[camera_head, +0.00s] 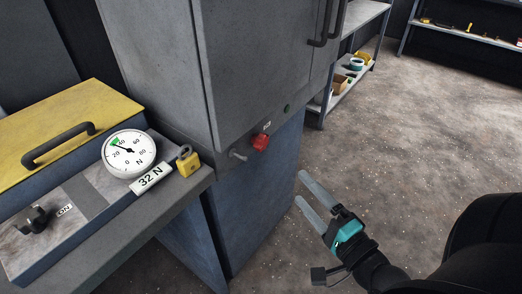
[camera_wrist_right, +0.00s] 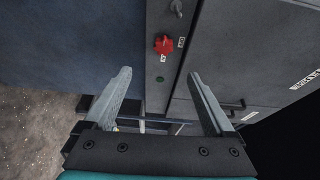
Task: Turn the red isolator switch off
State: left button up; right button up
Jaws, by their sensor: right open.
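The red isolator switch (camera_head: 260,142) is a knob on the front strip of the grey cabinet (camera_head: 262,70), below its doors. A small white label stands beside it. In the right wrist view the red knob (camera_wrist_right: 163,45) is ahead, above and between my fingers, with small labels next to it. My right gripper (camera_head: 308,193) is open and empty. It is to the right of and below the switch, apart from it. In the right wrist view both fingers (camera_wrist_right: 160,82) are spread wide with nothing between them. My left gripper is not in view.
A grey peg (camera_head: 238,155) sticks out left of the switch, and a green button (camera_head: 287,107) is right of it. A bench at left holds a gauge (camera_head: 129,153), a yellow padlock (camera_head: 187,161) and a black knob (camera_head: 34,219). Open floor (camera_head: 420,130) lies right.

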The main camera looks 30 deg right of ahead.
jog(key=b, duration=0.3)
send_near(264, 145)
jog(key=w, duration=0.7)
jog(key=shift+w, duration=0.1)
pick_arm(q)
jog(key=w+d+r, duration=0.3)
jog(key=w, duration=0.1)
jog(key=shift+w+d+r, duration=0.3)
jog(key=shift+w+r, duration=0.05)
pick_arm(e)
jog(key=shift+w, duration=0.75)
jog(key=shift+c, duration=0.2)
jog(key=c, duration=1.3)
